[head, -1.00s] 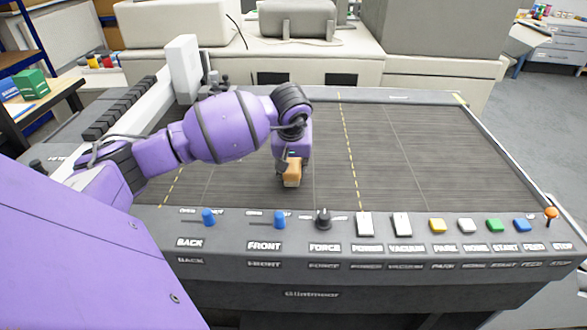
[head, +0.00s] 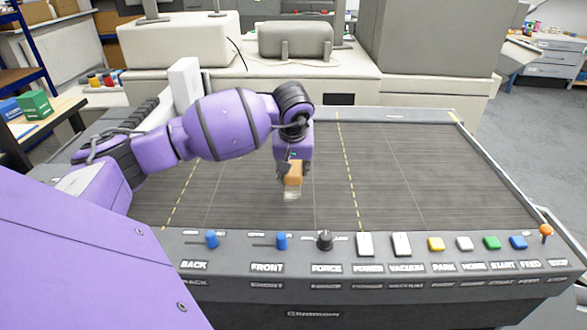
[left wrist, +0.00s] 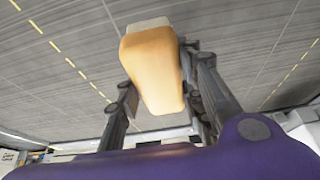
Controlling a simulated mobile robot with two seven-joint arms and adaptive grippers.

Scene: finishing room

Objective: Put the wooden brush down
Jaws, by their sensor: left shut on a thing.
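The wooden brush (head: 293,175) is a tan wooden block with pale bristles at its lower end in the head view. My left gripper (head: 291,164) is shut on it, over the grey bed of the machine (head: 400,170). In the left wrist view the brush (left wrist: 152,68) sits between the two fingers (left wrist: 160,98), its pale bristle end pointing away toward the bed. I cannot tell whether the bristles touch the bed. My right gripper is not in view.
A front panel carries a black force knob (head: 324,241), blue sliders (head: 281,241), several coloured buttons (head: 491,242) and an orange-topped stop control (head: 546,231). The bed right of the brush is clear. A white upright part (head: 186,85) stands behind my arm.

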